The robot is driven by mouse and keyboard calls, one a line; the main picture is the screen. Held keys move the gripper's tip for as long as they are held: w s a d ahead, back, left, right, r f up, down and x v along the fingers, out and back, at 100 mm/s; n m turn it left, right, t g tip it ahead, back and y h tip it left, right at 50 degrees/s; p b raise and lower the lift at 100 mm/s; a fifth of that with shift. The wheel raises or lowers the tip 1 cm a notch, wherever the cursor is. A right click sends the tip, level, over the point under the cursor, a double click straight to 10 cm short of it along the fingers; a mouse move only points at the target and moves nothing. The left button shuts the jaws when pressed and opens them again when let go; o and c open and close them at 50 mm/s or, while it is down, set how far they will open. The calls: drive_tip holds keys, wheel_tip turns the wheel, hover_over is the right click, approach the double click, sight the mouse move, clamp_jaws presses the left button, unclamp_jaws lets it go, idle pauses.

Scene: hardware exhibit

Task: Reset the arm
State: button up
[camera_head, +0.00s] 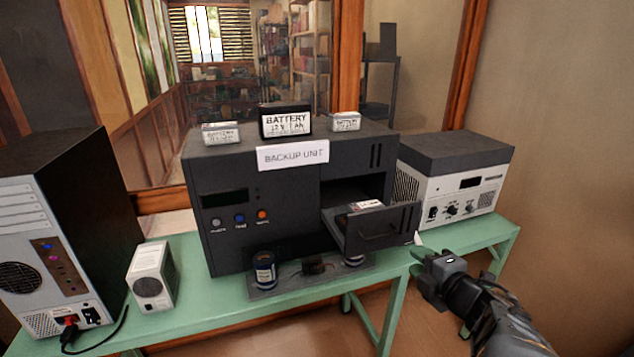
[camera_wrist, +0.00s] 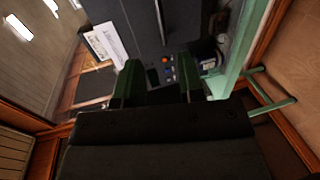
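My gripper (camera_head: 428,262) is at the right in the head view, in front of the table's right part and just right of the open drawer (camera_head: 378,228). In the wrist view its two green fingers (camera_wrist: 160,85) stand apart, and I see nothing held between them. My arm reaches in from the lower right corner of the head view. The black backup unit (camera_head: 225,178) stands on the table with its drawer pulled out. A battery-like block with a light label (camera_head: 366,206) shows inside the drawer.
Three labelled batteries (camera_head: 286,121) sit on the unit. A grey-white power supply (camera_head: 462,186) stands to its right. A small white box (camera_head: 152,278) and a computer tower (camera_head: 50,230) are at left.

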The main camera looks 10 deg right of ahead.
drive_tip(key=s+d+f+m+g+h, duration=0.3)
drive_tip(key=d+m+g+h, duration=0.15)
drive_tip(key=m, duration=0.45)
drive_tip(key=s+d+f+m+g+h, duration=0.25)
drive_tip(key=d+m+g+h, duration=0.2)
drive_tip(key=m, duration=0.55)
drive_tip(key=s+a+g+y+p, duration=0.1)
drive_tip(key=a+y, duration=0.6)
drive_tip(key=a, duration=1.7)
drive_tip(key=shift+s+a+r+g+p, duration=0.25)
drive_tip(key=shift+g+p, duration=0.35)
drive_tip(key=shift+g, duration=0.3)
